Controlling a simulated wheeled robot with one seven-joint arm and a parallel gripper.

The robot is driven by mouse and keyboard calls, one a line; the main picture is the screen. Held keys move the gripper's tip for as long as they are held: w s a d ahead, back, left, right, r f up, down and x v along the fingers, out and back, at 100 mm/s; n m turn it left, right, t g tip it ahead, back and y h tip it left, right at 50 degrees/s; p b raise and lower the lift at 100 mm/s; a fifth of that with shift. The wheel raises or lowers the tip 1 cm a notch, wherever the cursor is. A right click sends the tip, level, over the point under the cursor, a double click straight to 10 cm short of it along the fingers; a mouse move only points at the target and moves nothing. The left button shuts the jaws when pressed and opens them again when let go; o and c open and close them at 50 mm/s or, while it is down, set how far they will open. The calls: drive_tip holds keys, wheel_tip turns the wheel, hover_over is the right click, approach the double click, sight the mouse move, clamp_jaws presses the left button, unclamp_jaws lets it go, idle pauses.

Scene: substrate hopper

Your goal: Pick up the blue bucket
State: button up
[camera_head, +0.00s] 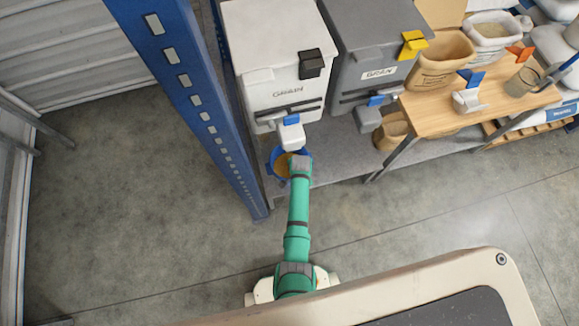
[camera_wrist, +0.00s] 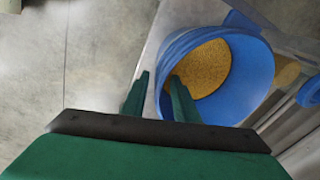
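The blue bucket (camera_head: 273,166) stands under the spout of the white hopper in the head view, partly hidden by my gripper (camera_head: 299,162). In the wrist view the bucket (camera_wrist: 254,70) shows its round mouth, with yellow-brown grain (camera_wrist: 203,70) inside. My gripper (camera_wrist: 160,78) is at the bucket's near rim, with its two green fingers apart. The left finger is outside the bucket wall and the right finger overlaps the mouth. The rim shows in the gap between them. I cannot tell whether either finger touches the wall.
A white hopper (camera_head: 277,72) with a white spout (camera_head: 291,133) is above the bucket. A grey hopper (camera_head: 372,45) stands to its right. A blue rack post (camera_head: 190,85) rises close on the left. A wooden table (camera_head: 440,117) stands right. The concrete floor (camera_head: 150,220) is clear.

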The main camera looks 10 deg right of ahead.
clamp_jaws()
drive_tip(key=shift+w+r, duration=0.15)
drive_tip(key=shift+w, duration=0.05)
idle(1.1)
